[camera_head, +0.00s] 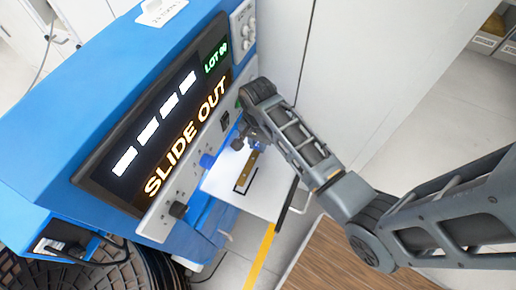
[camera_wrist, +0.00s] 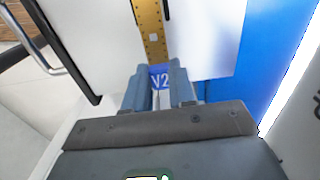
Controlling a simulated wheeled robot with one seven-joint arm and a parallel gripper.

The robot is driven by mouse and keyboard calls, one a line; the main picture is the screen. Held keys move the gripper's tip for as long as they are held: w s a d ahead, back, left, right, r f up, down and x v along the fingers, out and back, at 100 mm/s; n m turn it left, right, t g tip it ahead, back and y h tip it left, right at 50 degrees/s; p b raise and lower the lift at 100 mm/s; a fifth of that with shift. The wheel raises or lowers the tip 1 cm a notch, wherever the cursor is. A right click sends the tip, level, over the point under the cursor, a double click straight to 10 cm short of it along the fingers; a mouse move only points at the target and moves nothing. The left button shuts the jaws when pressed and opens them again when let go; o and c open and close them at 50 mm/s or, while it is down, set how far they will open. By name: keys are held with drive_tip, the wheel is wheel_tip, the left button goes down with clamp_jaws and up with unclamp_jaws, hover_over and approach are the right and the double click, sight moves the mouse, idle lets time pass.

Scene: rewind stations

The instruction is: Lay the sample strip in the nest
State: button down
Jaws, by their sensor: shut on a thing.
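The sample strip (camera_wrist: 153,28) is gold with rows of small holes and a pale square. A blue end tab (camera_wrist: 160,80) reading "V2" sits between the fingers of my gripper (camera_wrist: 160,88), which is shut on that end. In the head view the strip (camera_head: 248,167) hangs from my gripper (camera_head: 252,145) over a white shelf (camera_head: 268,200) on the blue machine. A black-outlined mark (camera_head: 240,189), which looks like the nest, shows beside the strip's lower end and is partly covered by it. I cannot tell whether the strip touches the shelf.
The blue machine (camera_head: 50,150) has a display (camera_head: 160,120) reading "SLIDE OUT". A dark handle (camera_head: 287,206) runs along the shelf's right edge. A black knob (camera_head: 178,210) is on the machine's front panel. White cabinet panels (camera_head: 365,60) stand behind my arm.

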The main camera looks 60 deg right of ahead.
drive_tip(key=shift+f, duration=1.9)
drive_tip(key=shift+f, duration=0.15)
drive_tip(key=c, duration=0.9)
unclamp_jaws()
drive_tip(key=shift+c, duration=0.2)
